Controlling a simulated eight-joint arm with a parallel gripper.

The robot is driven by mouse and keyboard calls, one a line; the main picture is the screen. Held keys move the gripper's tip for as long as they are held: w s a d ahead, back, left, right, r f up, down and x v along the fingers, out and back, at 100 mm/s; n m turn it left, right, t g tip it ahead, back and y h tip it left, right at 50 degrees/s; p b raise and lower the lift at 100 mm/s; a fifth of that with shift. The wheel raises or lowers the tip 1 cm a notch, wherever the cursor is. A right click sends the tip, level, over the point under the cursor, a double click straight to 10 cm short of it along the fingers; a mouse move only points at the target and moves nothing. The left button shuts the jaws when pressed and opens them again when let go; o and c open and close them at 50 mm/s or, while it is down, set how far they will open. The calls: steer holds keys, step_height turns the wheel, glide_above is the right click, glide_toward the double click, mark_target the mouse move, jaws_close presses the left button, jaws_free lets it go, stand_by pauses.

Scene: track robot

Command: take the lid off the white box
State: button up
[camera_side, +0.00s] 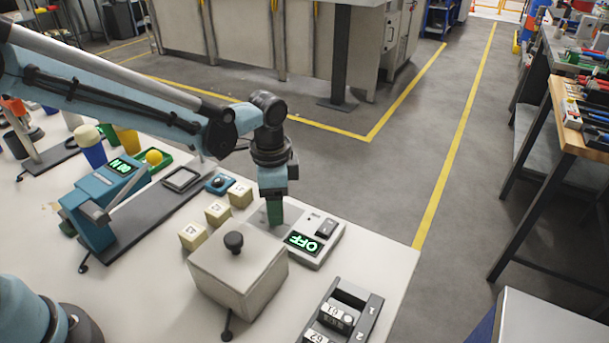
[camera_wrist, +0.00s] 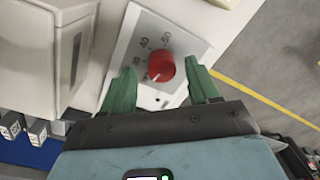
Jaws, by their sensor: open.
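The white box (camera_side: 239,278) stands near the front of the table with its lid on; a black knob (camera_side: 233,242) sits on top of the lid. One side of the box shows at the left of the wrist view (camera_wrist: 35,60). My gripper (camera_side: 275,212) is just behind and right of the box, pointing down, apart from the lid knob. In the wrist view its green fingers (camera_wrist: 163,88) are open, one on each side of a red dial knob (camera_wrist: 161,66) on a pale panel (camera_wrist: 137,45). I cannot tell whether they touch it. The lid knob is out of the wrist view.
A device with a lit OFF display (camera_side: 303,243) stands right of my gripper. Several cream blocks (camera_side: 217,212) lie behind the box. A dark holder with numbered pieces (camera_side: 343,314) is at front right. A blue device (camera_side: 92,210) stands left. The table's right edge is close by.

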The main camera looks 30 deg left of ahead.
step_height(320, 180, up, 22)
steer(key=f, duration=0.1)
steer(key=n, duration=0.1)
glide_above(233, 237)
step_height(233, 237, down, 3)
steer(key=shift+f, duration=6.55)
jaws_close()
